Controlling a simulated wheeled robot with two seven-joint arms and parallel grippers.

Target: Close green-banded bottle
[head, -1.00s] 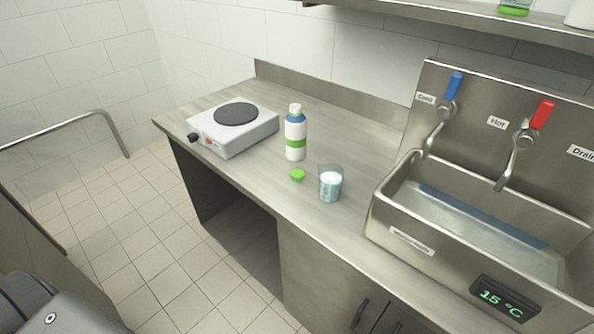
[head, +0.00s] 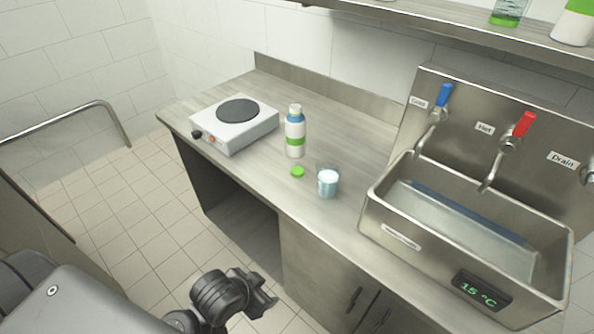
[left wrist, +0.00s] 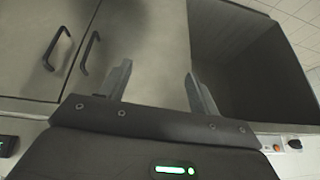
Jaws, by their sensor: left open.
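The green-banded bottle (head: 295,133) stands upright on the steel counter (head: 262,165) in the head view. It is white with a blue shoulder, a green band and a pale open-looking neck. A small green cap (head: 297,171) lies on the counter just in front of it, apart from the bottle. My left gripper (head: 268,298) is low in front of the cabinet, below the counter and far from bottle and cap. In the left wrist view its two fingers (left wrist: 158,88) are spread and empty, facing the cabinet doors. My right gripper is not in view.
A glass (head: 328,181) with pale contents stands right of the cap, near the counter's front edge. A hotplate (head: 235,124) sits left of the bottle. A sink (head: 470,235) with taps is at the right. A shelf (head: 440,22) runs above.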

